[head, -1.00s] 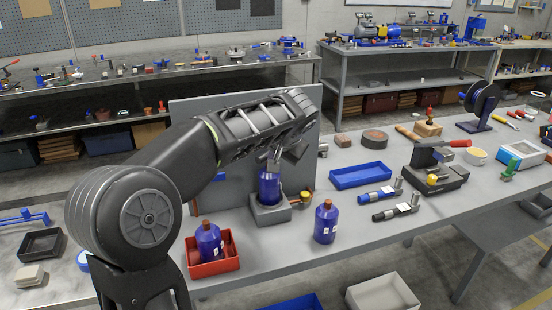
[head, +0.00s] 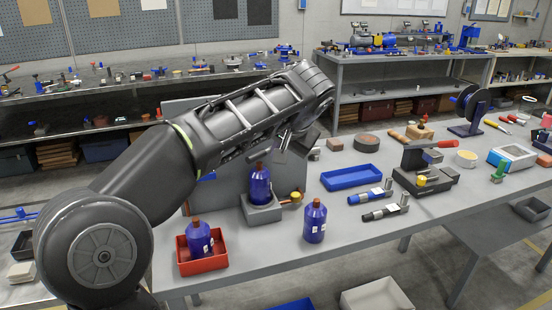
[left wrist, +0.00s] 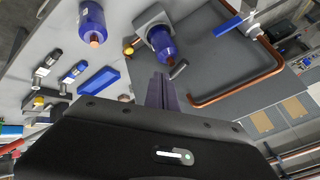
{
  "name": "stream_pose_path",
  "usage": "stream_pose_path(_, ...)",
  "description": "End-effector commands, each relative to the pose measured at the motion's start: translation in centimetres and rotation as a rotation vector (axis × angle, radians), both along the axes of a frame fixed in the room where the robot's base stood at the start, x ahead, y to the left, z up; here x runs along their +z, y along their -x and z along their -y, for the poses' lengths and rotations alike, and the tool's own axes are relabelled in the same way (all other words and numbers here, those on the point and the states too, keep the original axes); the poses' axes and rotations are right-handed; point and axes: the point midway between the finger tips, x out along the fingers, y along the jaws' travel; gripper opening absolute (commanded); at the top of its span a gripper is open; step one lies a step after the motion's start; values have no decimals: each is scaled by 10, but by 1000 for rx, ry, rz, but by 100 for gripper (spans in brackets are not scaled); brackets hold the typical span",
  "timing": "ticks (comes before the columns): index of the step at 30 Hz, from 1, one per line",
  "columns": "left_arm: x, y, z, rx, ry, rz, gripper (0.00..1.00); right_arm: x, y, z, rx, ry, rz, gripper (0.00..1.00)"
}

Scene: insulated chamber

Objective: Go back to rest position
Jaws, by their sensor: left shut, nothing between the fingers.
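My left arm reaches in from the left of the head view, and its gripper (head: 286,145) hangs in the air above the bench. In the left wrist view its fingers (left wrist: 161,92) are together with nothing between them. A blue bottle (head: 259,186) stands in a grey holder (head: 263,214), just below and left of the gripper; it also shows in the left wrist view (left wrist: 161,42). The gripper is apart from it. My right gripper is not in view.
A second blue bottle (head: 315,222) stands on the bench. A third (head: 199,238) is in a red tray (head: 203,265). An upright grey panel (head: 178,110) stands behind the holder, with copper pipe (left wrist: 225,92) on it. A blue tray (head: 351,177) lies to the right.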

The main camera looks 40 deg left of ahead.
Motion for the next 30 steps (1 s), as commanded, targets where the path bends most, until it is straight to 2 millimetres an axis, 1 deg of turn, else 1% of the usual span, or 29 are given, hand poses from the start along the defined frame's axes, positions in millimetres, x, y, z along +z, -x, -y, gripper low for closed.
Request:
stream_pose_path(4, 4, 2, 3, -2, 0, 0, 0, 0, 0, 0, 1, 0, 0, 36)
stream_pose_path(20, 4, 2, 3, -4, -1, -1, 0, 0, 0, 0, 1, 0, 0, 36)
stream_pose_path(23, 6, -4, 5, -30, -4, 16, 0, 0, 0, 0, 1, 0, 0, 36)
stream_pose_path(26, 8, -23, 18, -102, 15, 72, 0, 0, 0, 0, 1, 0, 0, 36)
stream_pose_path(29, -6, -50, 52, -231, 72, 137, 0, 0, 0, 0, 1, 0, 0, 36)
stream_pose_path(30, -18, -61, 70, -287, 104, 157, 0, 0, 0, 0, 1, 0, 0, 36)
